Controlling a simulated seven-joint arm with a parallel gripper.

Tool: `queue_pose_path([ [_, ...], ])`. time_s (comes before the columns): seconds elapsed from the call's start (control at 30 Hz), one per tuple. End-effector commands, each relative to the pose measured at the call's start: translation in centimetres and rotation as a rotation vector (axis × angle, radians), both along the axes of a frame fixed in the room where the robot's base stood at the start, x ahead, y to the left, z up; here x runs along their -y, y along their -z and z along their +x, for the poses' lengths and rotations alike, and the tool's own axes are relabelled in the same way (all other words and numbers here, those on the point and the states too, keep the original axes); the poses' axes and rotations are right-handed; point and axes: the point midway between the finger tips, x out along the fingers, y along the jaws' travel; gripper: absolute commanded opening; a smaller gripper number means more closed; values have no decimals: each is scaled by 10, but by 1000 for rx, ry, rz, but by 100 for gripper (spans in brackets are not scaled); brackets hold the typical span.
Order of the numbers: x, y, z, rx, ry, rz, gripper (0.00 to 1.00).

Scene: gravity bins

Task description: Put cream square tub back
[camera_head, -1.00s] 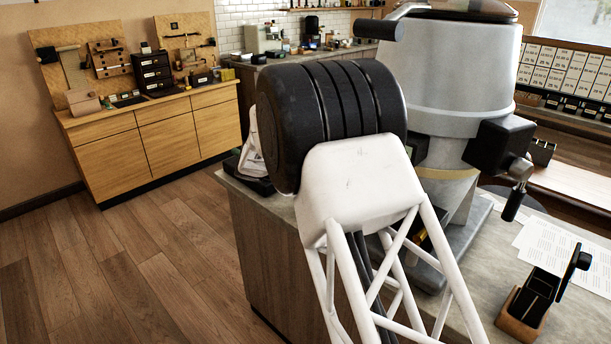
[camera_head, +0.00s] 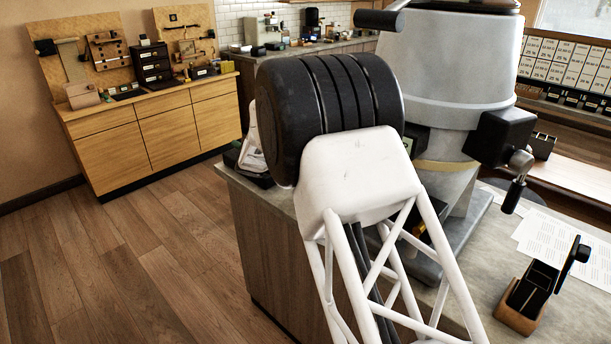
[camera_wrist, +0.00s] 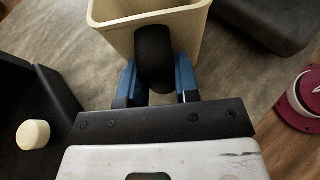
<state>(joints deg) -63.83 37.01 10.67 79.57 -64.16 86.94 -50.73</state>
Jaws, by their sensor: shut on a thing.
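The cream square tub (camera_wrist: 193,33) is at the top of the wrist view, with its open mouth and hollow inside showing. A black rounded piece (camera_wrist: 154,58) sits against its near wall, between my blue fingers. My gripper (camera_wrist: 156,78) is shut there, holding the tub by this black piece. Whether the tub rests on the grey surface below or hangs above it, I cannot tell. In the head view my white and black arm hides the gripper and the tub.
In the wrist view, a black object with a cream knob (camera_wrist: 33,134) stands left and a dark red round object (camera_wrist: 300,100) right. In the head view, a large grey machine (camera_head: 450,70) stands beside my arm; papers (camera_head: 570,245) and a small black-and-wood box (camera_head: 528,292) lie right.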

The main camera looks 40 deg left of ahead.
Motion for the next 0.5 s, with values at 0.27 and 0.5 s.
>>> queue_pose_path([
  [0.27, 0, 3, 0, 0, 0, 0, 0],
  [0.5, 0, 5, 0, 0, 0, 0, 0],
])
